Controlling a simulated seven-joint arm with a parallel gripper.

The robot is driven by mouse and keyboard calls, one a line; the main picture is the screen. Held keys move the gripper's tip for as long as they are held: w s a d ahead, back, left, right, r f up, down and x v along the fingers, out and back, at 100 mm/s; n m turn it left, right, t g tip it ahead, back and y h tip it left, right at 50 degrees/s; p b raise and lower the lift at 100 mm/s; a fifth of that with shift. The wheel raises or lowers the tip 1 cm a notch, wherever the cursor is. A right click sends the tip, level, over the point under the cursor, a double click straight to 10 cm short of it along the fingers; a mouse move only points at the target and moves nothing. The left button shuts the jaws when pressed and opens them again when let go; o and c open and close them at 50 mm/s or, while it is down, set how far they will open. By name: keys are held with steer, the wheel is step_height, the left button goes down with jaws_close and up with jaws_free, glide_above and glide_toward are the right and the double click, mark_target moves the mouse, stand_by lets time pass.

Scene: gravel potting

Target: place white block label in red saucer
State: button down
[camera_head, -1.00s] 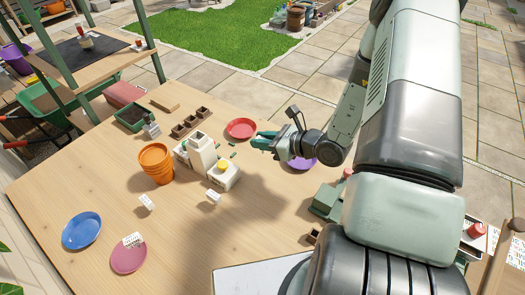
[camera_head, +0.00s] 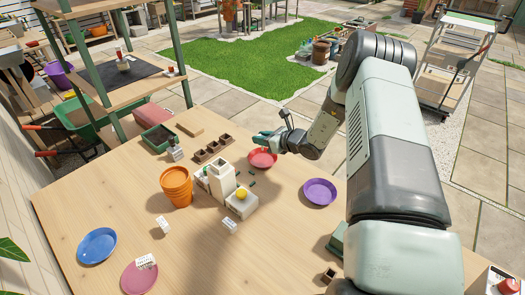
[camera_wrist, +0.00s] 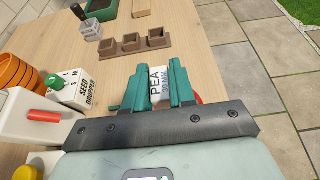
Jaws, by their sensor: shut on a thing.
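My gripper (camera_head: 261,139) is at the red saucer (camera_head: 262,158), its teal fingers over the saucer's far side in the head view. In the wrist view my gripper (camera_wrist: 154,72) is shut on a white block label (camera_wrist: 157,82) printed "PEA", held between the two teal fingers. A sliver of the red saucer (camera_wrist: 198,98) shows just right of the fingers; the fingers and label hide most of it. I cannot tell whether the label touches the saucer.
A white seed dropper (camera_head: 222,180) and stacked orange pots (camera_head: 176,186) stand left of the saucer. A purple saucer (camera_head: 320,191) is to the right, a blue saucer (camera_head: 97,245) and a pink saucer (camera_head: 139,279) at front left. Small brown pots (camera_head: 212,148) lie behind.

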steer(key=shift+f, duration=2.45)
steer(key=shift+f, duration=0.1)
steer(key=c, duration=0.9)
jaws_free()
steer(key=shift+c, duration=0.2)
steer(key=v, duration=1.2)
